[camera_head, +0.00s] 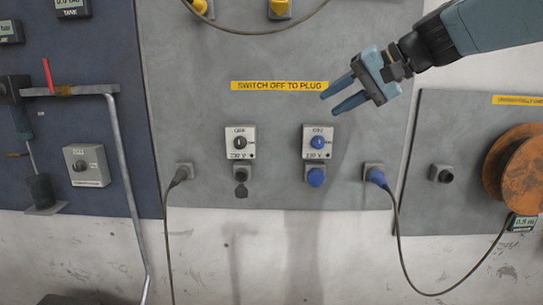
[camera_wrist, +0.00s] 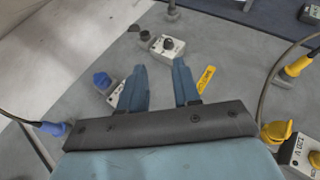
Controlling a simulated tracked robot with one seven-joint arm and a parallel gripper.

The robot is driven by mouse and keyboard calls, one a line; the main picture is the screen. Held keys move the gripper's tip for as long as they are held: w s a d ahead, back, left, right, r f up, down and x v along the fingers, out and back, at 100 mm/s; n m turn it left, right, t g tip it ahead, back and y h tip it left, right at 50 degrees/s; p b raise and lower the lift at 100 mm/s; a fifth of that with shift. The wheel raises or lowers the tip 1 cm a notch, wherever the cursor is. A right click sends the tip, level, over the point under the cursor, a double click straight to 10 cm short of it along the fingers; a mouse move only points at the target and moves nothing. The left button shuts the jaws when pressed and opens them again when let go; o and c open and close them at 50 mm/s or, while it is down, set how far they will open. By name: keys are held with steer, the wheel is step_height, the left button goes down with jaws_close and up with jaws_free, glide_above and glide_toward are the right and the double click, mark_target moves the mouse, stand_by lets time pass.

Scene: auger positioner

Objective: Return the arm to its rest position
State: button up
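My gripper (camera_head: 340,94) is raised in front of the grey panel (camera_head: 270,60), at the upper right of the head view, just beside the yellow "SWITCH OFF TO PLUG" label (camera_head: 279,86). My arm reaches in from the top right corner. The two blue fingers are apart with nothing between them. In the wrist view the fingers (camera_wrist: 163,83) also stand apart and empty, with the panel behind them. The gripper appears clear of the switches and plugs.
Two switch boxes, left (camera_head: 240,142) and right (camera_head: 317,142), sit above sockets. A blue plug (camera_head: 375,176) has a cable drooping toward the orange reel (camera_head: 517,172). A black plug (camera_head: 181,174) hangs a cable at left. Yellow plugs (camera_head: 279,8) are above. A pipe (camera_head: 124,170) stands left.

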steer(key=s+d+f+n+h, duration=0.1)
steer(key=s+d+f+h, duration=0.3)
steer(key=f, duration=0.5)
steer(key=s+d+f+n+h, duration=0.1)
steer(key=s+d+f+h, duration=0.4)
steer(key=s+f, duration=0.4)
steer(key=shift+s+d, duration=0.3)
steer(key=shift+d, duration=0.25)
steer(key=shift+f, duration=0.1)
steer(key=shift+c, duration=0.3)
